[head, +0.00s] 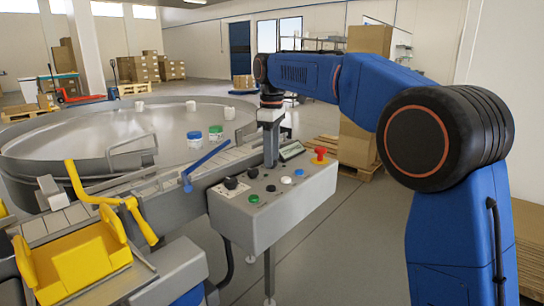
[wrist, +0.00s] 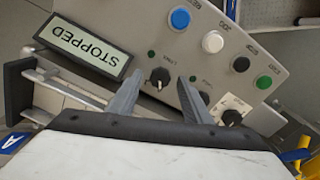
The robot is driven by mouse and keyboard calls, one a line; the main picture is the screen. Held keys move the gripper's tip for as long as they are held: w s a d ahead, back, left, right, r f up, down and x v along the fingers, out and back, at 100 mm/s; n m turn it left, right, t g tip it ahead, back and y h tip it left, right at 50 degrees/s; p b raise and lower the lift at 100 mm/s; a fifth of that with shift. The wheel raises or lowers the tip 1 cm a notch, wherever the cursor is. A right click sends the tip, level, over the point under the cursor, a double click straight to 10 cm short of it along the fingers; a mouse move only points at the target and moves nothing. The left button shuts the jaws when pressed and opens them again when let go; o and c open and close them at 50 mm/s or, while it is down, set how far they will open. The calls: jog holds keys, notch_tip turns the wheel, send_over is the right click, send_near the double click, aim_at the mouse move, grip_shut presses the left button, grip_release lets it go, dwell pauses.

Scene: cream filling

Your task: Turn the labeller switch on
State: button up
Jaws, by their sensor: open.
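The grey control box (head: 290,207) has two black rotary switches on its sloped top. One rotary switch (wrist: 160,77), also visible in the head view (head: 252,172), lies between my fingertips in the wrist picture. The other rotary switch (wrist: 231,117), on a white plate, sits to its right; it also shows in the head view (head: 231,183). Their labels are too small to read surely, so I cannot tell which is the labeller's. My gripper (wrist: 161,79) is open and empty, pointing down above the box (head: 271,152). Contact with the switch cannot be told.
The box carries blue (wrist: 180,18), white (wrist: 212,42), black (wrist: 241,64) and green (wrist: 263,82) buttons, and a red emergency button (head: 320,153). A display (wrist: 90,44) reads STOPPED. A blue lever (head: 205,165) and the conveyor (head: 150,183) lie left of the box.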

jog(key=shift+f, duration=0.35)
jog(key=shift+c, duration=0.4)
jog(key=c, duration=1)
jog(key=m, duration=1.1)
jog(key=shift+m, duration=0.4)
